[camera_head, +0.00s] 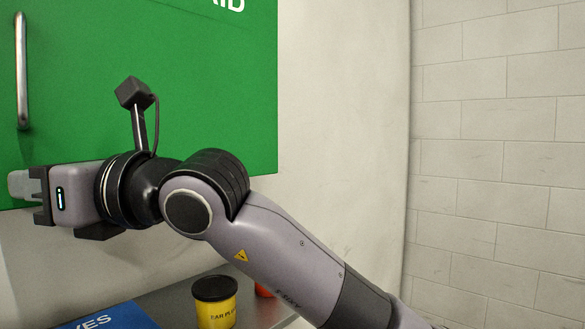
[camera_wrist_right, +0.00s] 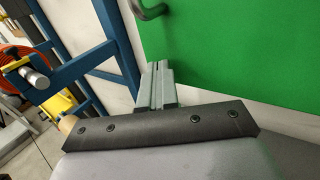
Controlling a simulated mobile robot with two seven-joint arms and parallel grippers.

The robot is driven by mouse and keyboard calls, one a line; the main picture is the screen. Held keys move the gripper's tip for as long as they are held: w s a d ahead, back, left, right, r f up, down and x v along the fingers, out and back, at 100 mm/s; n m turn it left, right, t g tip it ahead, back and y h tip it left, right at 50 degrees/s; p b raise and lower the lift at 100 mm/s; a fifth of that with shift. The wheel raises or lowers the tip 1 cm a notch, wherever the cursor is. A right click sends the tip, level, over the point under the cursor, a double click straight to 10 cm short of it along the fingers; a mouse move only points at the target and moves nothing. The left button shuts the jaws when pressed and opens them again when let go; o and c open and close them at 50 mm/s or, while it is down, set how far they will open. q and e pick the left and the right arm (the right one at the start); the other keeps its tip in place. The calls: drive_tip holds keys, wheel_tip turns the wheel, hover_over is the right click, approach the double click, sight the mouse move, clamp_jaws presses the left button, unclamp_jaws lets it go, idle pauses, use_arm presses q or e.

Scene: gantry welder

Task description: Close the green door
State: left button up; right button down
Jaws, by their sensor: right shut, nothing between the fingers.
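The green door (camera_head: 210,70) fills the upper left of the head view, with part of a white word at its top. Its metal handle (camera_head: 22,70) stands upright near the left picture edge. In the wrist view the green door (camera_wrist_right: 240,50) is at upper right, with the handle (camera_wrist_right: 150,10) at the top. My right gripper (camera_head: 20,184) is shut and empty, by the door's lower edge and below the handle. In the wrist view its fingers (camera_wrist_right: 155,82) are together. I cannot tell whether they touch the door, or how far it stands open. My left gripper is not in view.
Below my arm, a grey shelf (camera_head: 172,302) holds a yellow tub with a black lid (camera_head: 215,303), a blue box (camera_head: 110,318) and a partly hidden red item (camera_head: 263,290). A block wall (camera_head: 500,130) stands at right. The wrist view shows a blue frame (camera_wrist_right: 80,68) at left.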

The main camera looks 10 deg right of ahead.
drive_tip(key=shift+w+a+r+t, duration=0.2)
drive_tip(key=shift+w+t, duration=0.1)
drive_tip(key=shift+w, duration=0.2)
